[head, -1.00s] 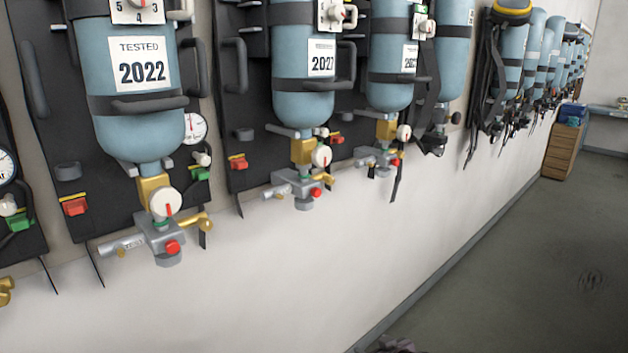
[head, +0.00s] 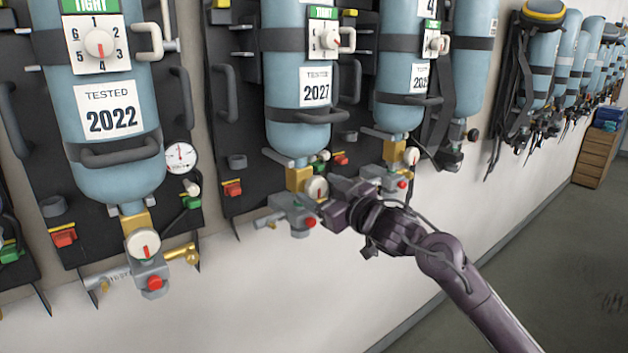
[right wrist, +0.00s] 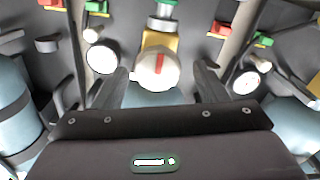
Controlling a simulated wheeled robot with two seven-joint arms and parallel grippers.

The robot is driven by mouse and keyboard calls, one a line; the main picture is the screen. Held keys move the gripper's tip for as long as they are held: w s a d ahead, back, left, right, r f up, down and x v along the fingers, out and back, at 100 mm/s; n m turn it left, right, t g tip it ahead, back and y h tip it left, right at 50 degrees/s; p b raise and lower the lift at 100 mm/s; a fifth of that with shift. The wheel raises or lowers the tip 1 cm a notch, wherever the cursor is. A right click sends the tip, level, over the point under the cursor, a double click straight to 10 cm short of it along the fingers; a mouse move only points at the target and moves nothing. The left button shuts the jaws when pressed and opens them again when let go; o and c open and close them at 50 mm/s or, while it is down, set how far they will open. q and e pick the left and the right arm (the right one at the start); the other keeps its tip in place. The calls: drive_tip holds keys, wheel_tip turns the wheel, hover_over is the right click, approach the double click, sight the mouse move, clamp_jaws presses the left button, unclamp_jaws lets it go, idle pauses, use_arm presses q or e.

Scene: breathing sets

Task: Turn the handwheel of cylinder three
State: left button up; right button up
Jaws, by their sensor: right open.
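Blue cylinders hang in a row on the wall, each with a valve below. The cylinder labelled 2027 (head: 297,75) has a round white handwheel (head: 317,188) with a red mark. My right gripper (head: 328,207) is close to its right side. In the right wrist view a handwheel (right wrist: 156,70) with an upright red mark sits between the fingers of the open right gripper (right wrist: 163,78), with space on both sides. Whether they touch it I cannot tell. My left gripper is out of view.
The cylinder labelled 2022 (head: 105,150) has a handwheel (head: 143,243) at the left. Another cylinder (head: 403,70) hangs just right of my gripper. Pressure gauges (head: 181,157) and coloured clips (head: 232,188) stick out beside the valves. The wall below is bare.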

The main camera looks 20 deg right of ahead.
drive_tip(key=shift+p+x, duration=0.3)
drive_tip(key=shift+x, duration=1)
drive_tip(key=shift+w+d, duration=0.1)
drive_tip(key=c, duration=1)
